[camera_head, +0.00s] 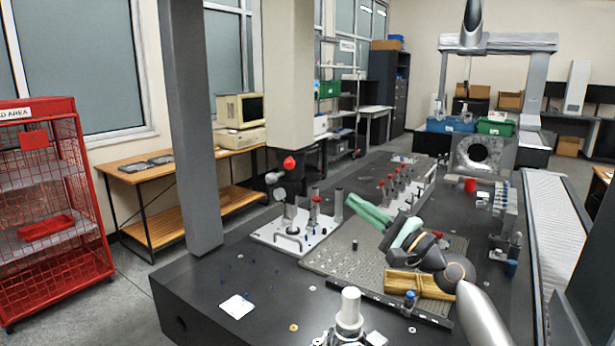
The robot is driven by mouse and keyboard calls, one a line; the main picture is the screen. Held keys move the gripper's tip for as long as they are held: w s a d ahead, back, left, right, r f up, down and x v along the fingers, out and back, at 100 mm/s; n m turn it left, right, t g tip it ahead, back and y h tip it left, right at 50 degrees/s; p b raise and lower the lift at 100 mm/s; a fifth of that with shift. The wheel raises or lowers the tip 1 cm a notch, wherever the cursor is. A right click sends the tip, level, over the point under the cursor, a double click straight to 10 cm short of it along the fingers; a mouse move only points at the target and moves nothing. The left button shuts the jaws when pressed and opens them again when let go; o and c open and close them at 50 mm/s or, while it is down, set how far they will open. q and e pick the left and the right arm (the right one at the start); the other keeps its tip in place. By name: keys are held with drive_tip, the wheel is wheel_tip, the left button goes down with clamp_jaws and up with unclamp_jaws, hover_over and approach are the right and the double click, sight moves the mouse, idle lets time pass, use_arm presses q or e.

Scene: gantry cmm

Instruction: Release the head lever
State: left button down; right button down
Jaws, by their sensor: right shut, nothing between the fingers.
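The measuring head hangs under the pale vertical column (290,75), with a red knob-like part (290,163) at its lower end. Just left of it is a small grey part (273,178), with a pale round piece below. I cannot tell which of these is the head lever or how it is set. My right gripper (357,204), with pale green fingers, reaches in from the lower right. It is shut and empty, right of and below the head, and touches neither. My left gripper is not in view.
A white fixture plate (270,236) with upright posts stands below the head. A grey pillar (192,130) stands left. Several red-topped pins stand on a pale block (403,198) behind the gripper.

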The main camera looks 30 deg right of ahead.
drive_tip(key=a+p+x, duration=0.1)
drive_tip(key=p+x, duration=0.1)
drive_tip(key=x, duration=0.4)
drive_tip(key=a+p+x, duration=0.1)
drive_tip(key=p+x, duration=0.2)
drive_tip(key=x, duration=0.4)
drive_tip(key=shift+s+a+r, duration=0.3)
drive_tip(key=shift+s, duration=0.1)
